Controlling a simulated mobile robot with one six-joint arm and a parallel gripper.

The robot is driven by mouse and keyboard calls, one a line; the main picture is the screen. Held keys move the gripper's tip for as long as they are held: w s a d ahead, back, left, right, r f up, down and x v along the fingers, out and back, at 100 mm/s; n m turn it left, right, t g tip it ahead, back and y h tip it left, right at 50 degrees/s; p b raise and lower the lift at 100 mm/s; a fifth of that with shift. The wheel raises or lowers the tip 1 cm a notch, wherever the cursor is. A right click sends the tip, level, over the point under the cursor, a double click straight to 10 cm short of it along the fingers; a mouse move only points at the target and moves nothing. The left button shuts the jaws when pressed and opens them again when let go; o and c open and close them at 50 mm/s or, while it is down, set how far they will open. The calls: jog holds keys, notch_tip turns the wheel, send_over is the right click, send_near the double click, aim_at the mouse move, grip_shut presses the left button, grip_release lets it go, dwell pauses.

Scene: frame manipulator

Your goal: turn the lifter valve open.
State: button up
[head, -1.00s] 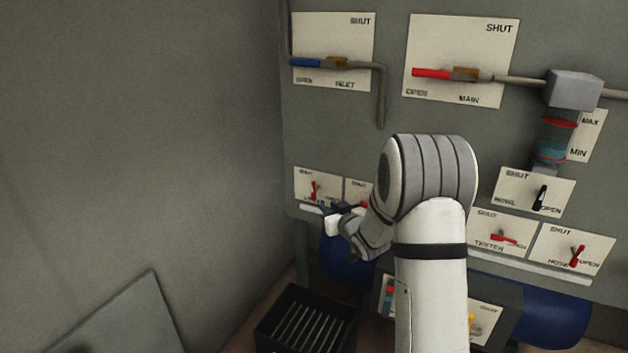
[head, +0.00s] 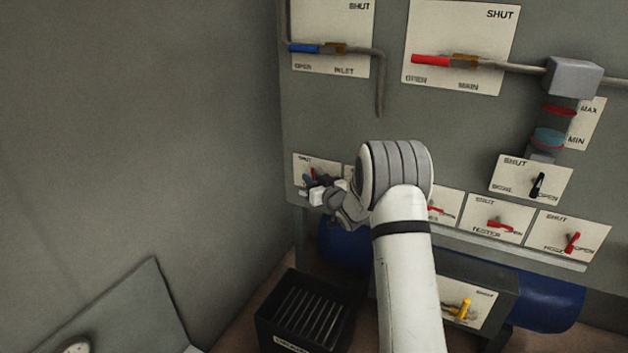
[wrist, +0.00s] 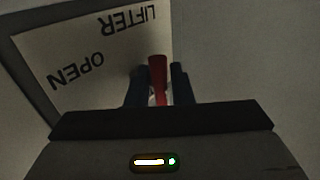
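The lifter valve is a small red lever on a white plate (head: 330,163) at the lower left of the panel. In the wrist view, the plate (wrist: 100,45) reads LIFTER and OPEN, upside down. The red lever (wrist: 158,72) points away from the gripper's palm. My gripper (head: 313,180) is at this lever. In the wrist view, the dark blue fingers of my gripper (wrist: 159,84) stand one on each side of the lever, very close to it. Whether they press on it cannot be told. The lever's base is hidden, and my arm covers part of the plate beside it.
Other red levers, such as the tester (head: 494,223) and hose (head: 572,243) valves, sit to the right in the same row. A black slatted box (head: 305,315) stands below. Larger blue (head: 304,48) and red (head: 430,61) handles are above. A bare wall lies left.

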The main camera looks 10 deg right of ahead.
grip_shut()
jog(key=shift+d, duration=0.1)
